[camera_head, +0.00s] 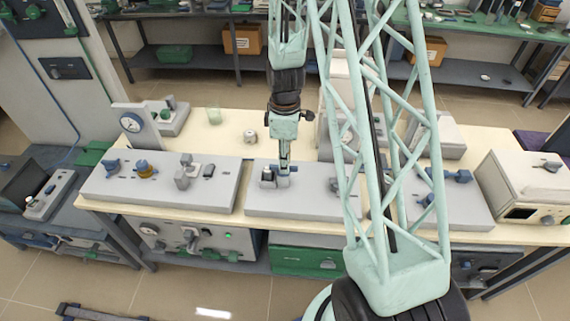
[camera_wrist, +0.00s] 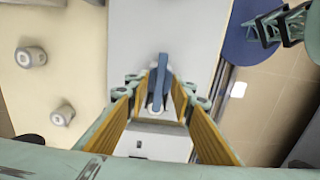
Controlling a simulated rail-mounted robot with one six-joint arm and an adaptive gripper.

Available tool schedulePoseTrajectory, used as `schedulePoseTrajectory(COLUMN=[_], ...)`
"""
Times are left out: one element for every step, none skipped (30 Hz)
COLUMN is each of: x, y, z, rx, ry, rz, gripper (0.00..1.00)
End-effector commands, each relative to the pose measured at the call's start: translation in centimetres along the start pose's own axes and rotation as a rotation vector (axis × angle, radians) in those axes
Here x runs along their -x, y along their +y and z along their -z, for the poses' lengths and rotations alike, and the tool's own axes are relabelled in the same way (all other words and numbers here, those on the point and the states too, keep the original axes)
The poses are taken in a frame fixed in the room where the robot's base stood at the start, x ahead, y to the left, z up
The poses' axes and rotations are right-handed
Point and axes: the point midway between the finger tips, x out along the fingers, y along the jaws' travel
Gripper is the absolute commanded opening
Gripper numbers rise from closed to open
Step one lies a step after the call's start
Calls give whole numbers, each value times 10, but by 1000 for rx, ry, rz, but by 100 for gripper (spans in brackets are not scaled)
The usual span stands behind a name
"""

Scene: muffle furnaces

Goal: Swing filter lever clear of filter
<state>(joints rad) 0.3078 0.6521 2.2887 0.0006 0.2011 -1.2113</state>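A blue lever (camera_wrist: 158,85) stands out from a pale grey panel in the wrist view. My gripper (camera_wrist: 160,82) points down at the panel, with its two yellow-padded fingers on either side of the lever. A gap shows between the lever and each finger, so the gripper looks open. In the head view my gripper (camera_head: 284,172) is low over the middle grey panel (camera_head: 318,206), at a small grey and blue fitting (camera_head: 268,176). Its fingertips are too small there to tell contact. I cannot make out which part is the filter.
A left grey panel (camera_head: 140,190) carries blue, orange and grey fittings, and a gauge (camera_head: 131,122) stands behind it. A white furnace box (camera_head: 525,190) is at the right.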

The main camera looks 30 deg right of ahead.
Motion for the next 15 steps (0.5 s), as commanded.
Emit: schedulePoseTrajectory(x=[-3,-5,-6,-7,-8,-9,-10,-10,-10,-11,-11,-11,-11,-11,-11], y=[0,0,0,0,0,0,0,0,0,0,0,0,0,0,0], z=[0,0,0,0,0,0,0,0,0,0,0,0,0,0,0], rx=[0,0,0,0,0,0,0,0,0,0,0,0,0,0,0], ry=[0,0,0,0,0,0,0,0,0,0,0,0,0,0,0], rz=[1,1,1,0,0,0,-1,-1,-1,-1,-1,-1,-1,-1,-1], gripper=[22,22,22,22,22,22,22,22,22,22,22,22,22,22,22])
